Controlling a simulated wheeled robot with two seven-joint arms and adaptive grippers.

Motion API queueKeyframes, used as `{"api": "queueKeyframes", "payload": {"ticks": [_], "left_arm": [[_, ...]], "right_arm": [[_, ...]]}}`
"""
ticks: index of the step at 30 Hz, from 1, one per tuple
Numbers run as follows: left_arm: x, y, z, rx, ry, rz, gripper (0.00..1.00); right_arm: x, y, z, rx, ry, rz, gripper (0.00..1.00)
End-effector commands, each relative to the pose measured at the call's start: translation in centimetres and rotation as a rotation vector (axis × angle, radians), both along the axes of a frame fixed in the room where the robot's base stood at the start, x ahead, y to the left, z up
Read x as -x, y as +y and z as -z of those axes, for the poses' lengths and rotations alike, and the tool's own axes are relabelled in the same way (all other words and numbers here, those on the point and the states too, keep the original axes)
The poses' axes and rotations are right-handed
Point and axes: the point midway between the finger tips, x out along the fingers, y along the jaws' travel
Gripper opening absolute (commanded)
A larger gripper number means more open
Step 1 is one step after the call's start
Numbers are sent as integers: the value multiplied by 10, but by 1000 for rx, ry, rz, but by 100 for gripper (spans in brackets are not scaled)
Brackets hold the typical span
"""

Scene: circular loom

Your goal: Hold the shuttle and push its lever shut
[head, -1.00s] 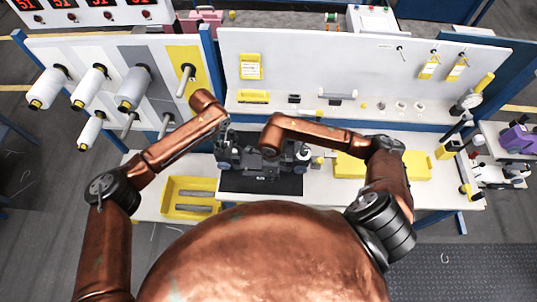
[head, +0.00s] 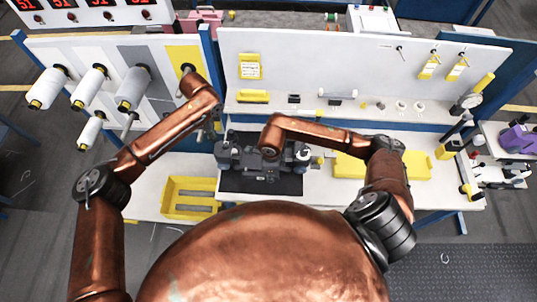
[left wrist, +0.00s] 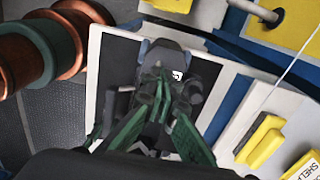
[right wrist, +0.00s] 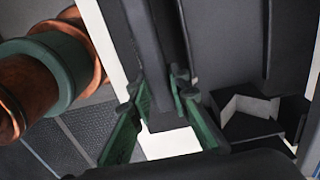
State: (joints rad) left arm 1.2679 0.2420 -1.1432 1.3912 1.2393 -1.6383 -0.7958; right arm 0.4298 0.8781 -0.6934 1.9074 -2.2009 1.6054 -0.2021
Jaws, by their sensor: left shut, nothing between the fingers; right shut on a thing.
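The dark grey shuttle (head: 240,158) lies on a black mat (head: 262,184) on the white bench. My right arm's end covers part of it in the head view. In the right wrist view my right gripper (right wrist: 160,92) has its green fingers on either side of a dark bar of the shuttle (right wrist: 150,45), shut on it. My left gripper (left wrist: 168,84) is shut and empty in front of the shuttle in the left wrist view; in the head view it is mostly hidden at the shuttle's left end. I cannot make out the lever clearly.
A yellow tray (head: 166,203) with grey bars stands left of the mat. A yellow case (head: 350,168) lies to the right. White spools (head: 48,87) hang on a rack at the left. A pegboard shelf (head: 300,108) runs behind the bench.

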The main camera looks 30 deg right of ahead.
Motion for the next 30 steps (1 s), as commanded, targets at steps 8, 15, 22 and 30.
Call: {"api": "queueKeyframes", "payload": {"ticks": [8, 15, 22, 30], "left_arm": [[0, 1, -4, 1, 1, -1, 0], [0, 1, -4, 0, 0, -1, 0], [0, 1, -4, 0, 0, -1, 0], [0, 1, -4, 0, 0, -1, 0]], "right_arm": [[3, -1, 5, 5, 8, 1, 0], [2, -1, 3, 3, 5, 1, 30], [1, -1, 1, 2, 2, 0, 37], [-1, -1, -8, 1, 0, 0, 37]]}}
